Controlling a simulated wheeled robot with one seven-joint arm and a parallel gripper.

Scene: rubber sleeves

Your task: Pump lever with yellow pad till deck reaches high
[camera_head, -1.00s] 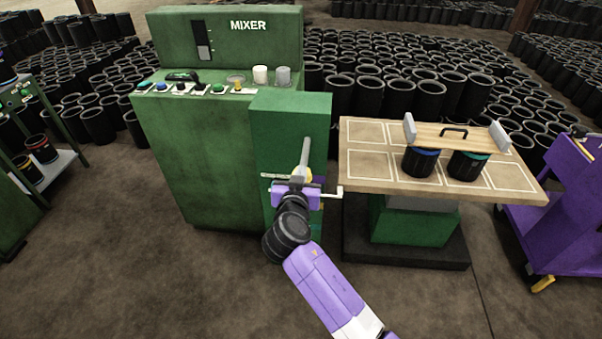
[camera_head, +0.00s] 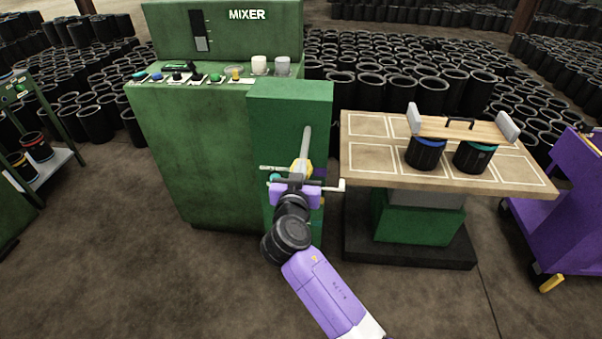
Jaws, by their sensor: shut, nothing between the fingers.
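The deck (camera_head: 372,172) is a flat wooden top with white outlined squares, on a grey and green column (camera_head: 412,221) over a dark base.
On the deck stand two black sleeves (camera_head: 425,155) (camera_head: 474,159) under a wooden board with a black handle (camera_head: 460,127). The green mixer cabinet (camera_head: 195,150) stands left, a purple cart (camera_head: 560,220) right. Rows of black sleeves fill the back. The floor in front is open.

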